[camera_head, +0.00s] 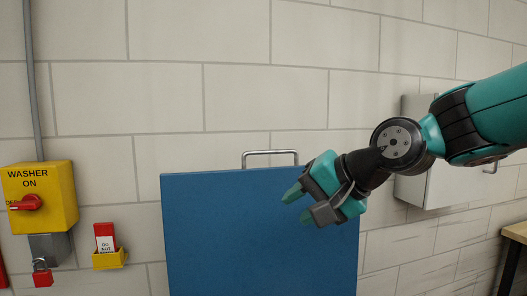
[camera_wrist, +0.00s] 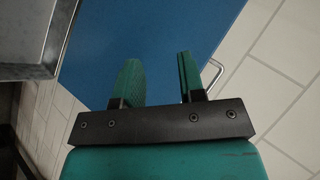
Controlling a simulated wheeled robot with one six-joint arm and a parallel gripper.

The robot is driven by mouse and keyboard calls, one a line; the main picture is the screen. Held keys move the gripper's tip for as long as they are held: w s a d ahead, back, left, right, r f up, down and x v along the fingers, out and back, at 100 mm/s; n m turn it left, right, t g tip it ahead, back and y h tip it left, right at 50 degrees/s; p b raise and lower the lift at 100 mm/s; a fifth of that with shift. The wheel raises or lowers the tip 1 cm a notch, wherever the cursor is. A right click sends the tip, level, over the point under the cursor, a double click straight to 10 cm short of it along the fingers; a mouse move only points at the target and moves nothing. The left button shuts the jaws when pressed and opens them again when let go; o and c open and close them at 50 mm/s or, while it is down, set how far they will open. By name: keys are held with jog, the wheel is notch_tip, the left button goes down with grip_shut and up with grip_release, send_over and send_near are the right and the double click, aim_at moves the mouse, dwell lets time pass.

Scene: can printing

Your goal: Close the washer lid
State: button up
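The washer lid is a blue panel (camera_head: 225,230) standing raised in front of the wall, with a metal handle (camera_head: 270,153) on its top edge. In the wrist view the blue lid (camera_wrist: 145,30) lies beyond the fingers, and part of its handle shows at the right (camera_wrist: 213,75). My gripper (camera_head: 296,205) is in front of the lid's upper right part, below and right of the handle. Its two green fingers (camera_wrist: 157,75) are apart with nothing between them. I cannot tell whether a finger touches the lid.
A yellow "WASHER ON" switch box (camera_head: 42,190) with a red knob is on the wall at left. A red padlock (camera_head: 42,275) hangs below it. A grey wall box (camera_head: 418,175) is behind my arm. A metal-edged box (camera_wrist: 45,35) shows upper left in the wrist view.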

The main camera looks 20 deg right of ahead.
aim_at(269, 152)
jog(key=w+d+r+m+t, duration=0.5)
jog(key=w+d+r+m, duration=0.2)
jog(key=w+r+m, duration=0.15)
jog(key=shift+n+h, duration=0.25)
jog(key=shift+h, duration=0.05)
jog(key=p+x, duration=0.2)
jog(key=x, duration=0.3)
jog(key=p+x, duration=0.2)
jog(key=x, duration=0.4)
jog(key=p+x, duration=0.3)
jog(key=x, duration=0.2)
jog(key=shift+w+a+r, duration=0.2)
jog(key=shift+w+r, duration=0.15)
grip_shut()
